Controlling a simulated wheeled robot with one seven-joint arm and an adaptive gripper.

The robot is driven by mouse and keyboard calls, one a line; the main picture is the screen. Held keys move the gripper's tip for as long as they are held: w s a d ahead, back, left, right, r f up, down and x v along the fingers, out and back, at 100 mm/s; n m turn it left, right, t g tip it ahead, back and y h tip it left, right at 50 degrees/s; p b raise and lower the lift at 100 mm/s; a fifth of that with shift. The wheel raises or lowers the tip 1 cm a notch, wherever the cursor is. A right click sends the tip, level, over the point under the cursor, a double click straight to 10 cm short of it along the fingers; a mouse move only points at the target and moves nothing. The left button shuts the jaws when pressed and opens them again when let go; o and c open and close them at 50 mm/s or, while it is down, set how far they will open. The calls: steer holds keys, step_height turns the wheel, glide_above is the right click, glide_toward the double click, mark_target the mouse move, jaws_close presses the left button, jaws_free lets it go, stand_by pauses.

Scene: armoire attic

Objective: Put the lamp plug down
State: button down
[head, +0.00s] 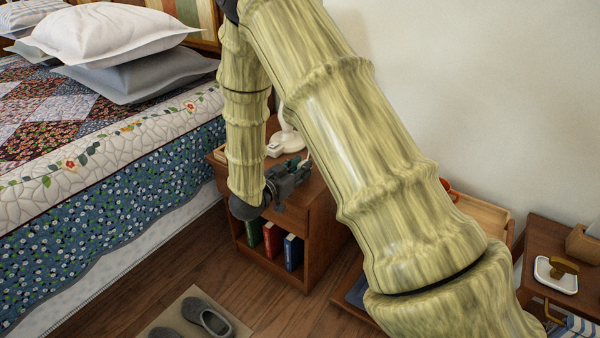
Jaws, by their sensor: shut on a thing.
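My gripper (304,166) is at the top of the brown wooden nightstand beside the bed, pointing toward the wall side. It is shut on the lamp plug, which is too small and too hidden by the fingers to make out. A white lamp (288,138) stands at the back of the nightstand, partly hidden behind my arm. A small white block (274,150) lies on the nightstand top just left of the lamp.
The nightstand (322,213) has an open shelf with several books (270,238). The bed (130,180) with pillows (120,40) is at the left. Grey slippers (207,317) lie on a mat. At right, a small table (550,238) holds a white dish (556,275). My arm hides much of the middle.

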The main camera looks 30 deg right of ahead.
steer(key=shift+f, duration=0.65)
steer(key=c, duration=1.2)
jaws_free()
steer(key=shift+o, duration=0.2)
steer(key=shift+r, duration=0.1)
steer(key=shift+a+r, duration=0.15)
steer(key=shift+r, duration=0.45)
steer(key=p+v, duration=0.3)
steer(key=v, duration=0.8)
steer(key=shift+s+a, duration=0.2)
steer(key=shift+a, duration=0.15)
